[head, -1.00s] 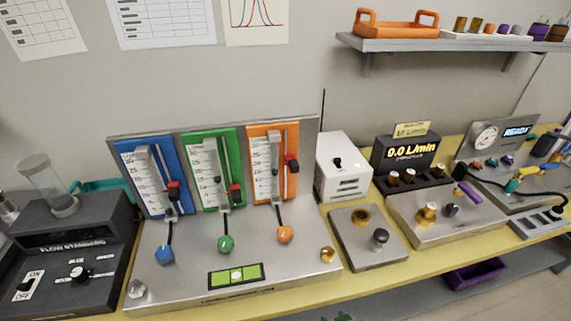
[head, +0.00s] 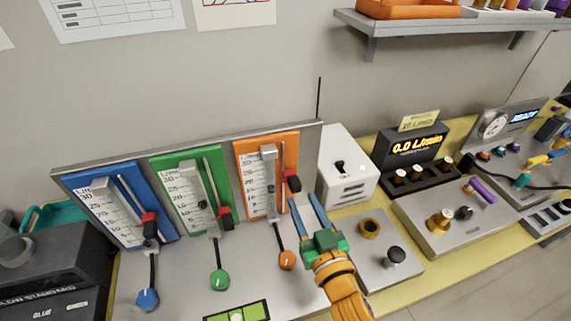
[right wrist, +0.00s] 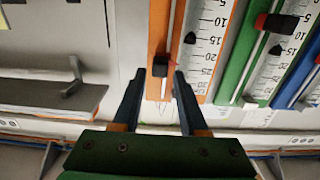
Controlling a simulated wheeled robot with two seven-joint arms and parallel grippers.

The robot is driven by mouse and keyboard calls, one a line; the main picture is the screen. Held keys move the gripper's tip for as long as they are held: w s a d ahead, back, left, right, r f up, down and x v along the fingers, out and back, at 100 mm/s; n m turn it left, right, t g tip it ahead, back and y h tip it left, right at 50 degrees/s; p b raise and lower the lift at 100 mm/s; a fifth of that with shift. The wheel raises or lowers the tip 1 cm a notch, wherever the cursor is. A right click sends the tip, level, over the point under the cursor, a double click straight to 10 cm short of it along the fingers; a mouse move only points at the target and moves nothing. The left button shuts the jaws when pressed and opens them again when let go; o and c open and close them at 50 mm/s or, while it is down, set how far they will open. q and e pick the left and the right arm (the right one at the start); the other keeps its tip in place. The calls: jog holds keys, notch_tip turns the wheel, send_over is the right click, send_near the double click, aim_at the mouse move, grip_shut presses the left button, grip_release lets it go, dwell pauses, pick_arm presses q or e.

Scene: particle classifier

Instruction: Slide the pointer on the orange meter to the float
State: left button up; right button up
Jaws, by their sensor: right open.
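The orange meter (head: 286,150) stands at the right end of the panel's three meters. Its black pointer with a red edge (head: 293,183) sits on the slide rail at the right side. The small dark float (head: 271,188) is in the meter's tube. In the right wrist view, which appears upside down, the pointer (right wrist: 160,65) is nearer the higher scale numbers than the float (right wrist: 190,38). My right gripper (head: 302,198) is open, its blue fingertips just in front of the pointer; in the wrist view the tips straddle it, with no clear contact. My left gripper is not in view.
The green meter (head: 187,160) and blue meter (head: 78,182) stand to the left, each with its own pointer. An orange knob (head: 287,260) lies below the orange meter. A white box (head: 345,190) stands close right of it. A shelf (head: 410,22) hangs above right.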

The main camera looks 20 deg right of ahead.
aim_at(297, 189)
jog(key=shift+w+r, duration=0.15)
jog(key=shift+w, duration=0.35)
jog(key=shift+w+r+p, duration=0.2)
jog(key=shift+w+p, duration=0.1)
jog(key=shift+p, duration=0.1)
jog(key=w, duration=0.3)
jog(key=shift+w+a+p, duration=0.1)
jog(key=shift+w+p, duration=0.3)
jog(key=shift+w+f, duration=0.15)
jog(key=shift+w, duration=0.25)
jog(key=shift+s, duration=0.2)
jog(key=shift+c, duration=0.4)
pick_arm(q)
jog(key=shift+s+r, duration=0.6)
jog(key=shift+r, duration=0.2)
pick_arm(e)
grip_shut()
